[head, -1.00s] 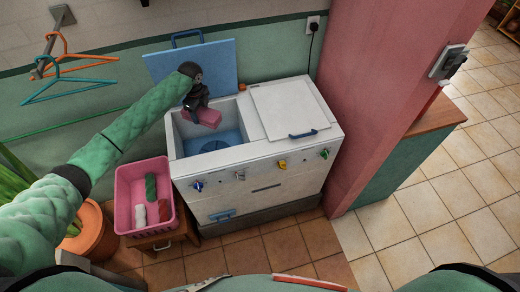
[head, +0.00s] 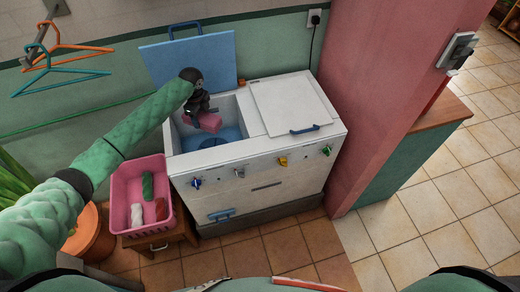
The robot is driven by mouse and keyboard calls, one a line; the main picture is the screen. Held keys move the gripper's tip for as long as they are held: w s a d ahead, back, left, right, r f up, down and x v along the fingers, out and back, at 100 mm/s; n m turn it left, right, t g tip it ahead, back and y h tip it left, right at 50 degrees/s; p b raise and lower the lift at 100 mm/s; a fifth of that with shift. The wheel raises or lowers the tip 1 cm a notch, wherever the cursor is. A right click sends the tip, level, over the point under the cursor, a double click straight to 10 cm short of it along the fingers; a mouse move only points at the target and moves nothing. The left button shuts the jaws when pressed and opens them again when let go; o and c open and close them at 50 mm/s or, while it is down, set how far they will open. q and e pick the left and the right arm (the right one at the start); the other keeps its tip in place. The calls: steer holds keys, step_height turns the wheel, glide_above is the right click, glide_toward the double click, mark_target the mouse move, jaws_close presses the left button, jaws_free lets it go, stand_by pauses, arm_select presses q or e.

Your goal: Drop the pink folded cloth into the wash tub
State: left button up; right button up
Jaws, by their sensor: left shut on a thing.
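The pink folded cloth (head: 209,122) is held in my left gripper (head: 202,117), which is shut on it. Cloth and gripper are over the opening of the wash tub (head: 175,134), the left compartment of the white washing machine, and look to be at about its rim or a little inside. The blue floor of the tub shows below the cloth. Part of the cloth is hidden by the gripper. My right gripper is not in view.
The tub's blue lid (head: 205,62) stands open behind it. The white right-hand lid (head: 291,105) is closed. A pink basket (head: 127,186) with several rolled cloths stands on a small wooden stool at the left. A pink pillar (head: 372,100) rises at the right.

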arm_select(q)
steer(key=shift+f, duration=0.1)
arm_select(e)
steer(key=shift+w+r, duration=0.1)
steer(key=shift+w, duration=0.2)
arm_select(q)
steer(key=o, duration=1.1)
steer(key=shift+r+b, duration=0.4)
steer(key=shift+r, duration=0.1)
step_height(320, 180, up, 5)
steer(key=shift+r+b, duration=0.2)
steer(key=shift+b, duration=0.8)
steer(key=shift+r, duration=0.7)
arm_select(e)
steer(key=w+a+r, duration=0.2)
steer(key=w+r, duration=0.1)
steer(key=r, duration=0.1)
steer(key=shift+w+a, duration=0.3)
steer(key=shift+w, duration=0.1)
arm_select(q)
steer(key=shift+f, duration=0.15)
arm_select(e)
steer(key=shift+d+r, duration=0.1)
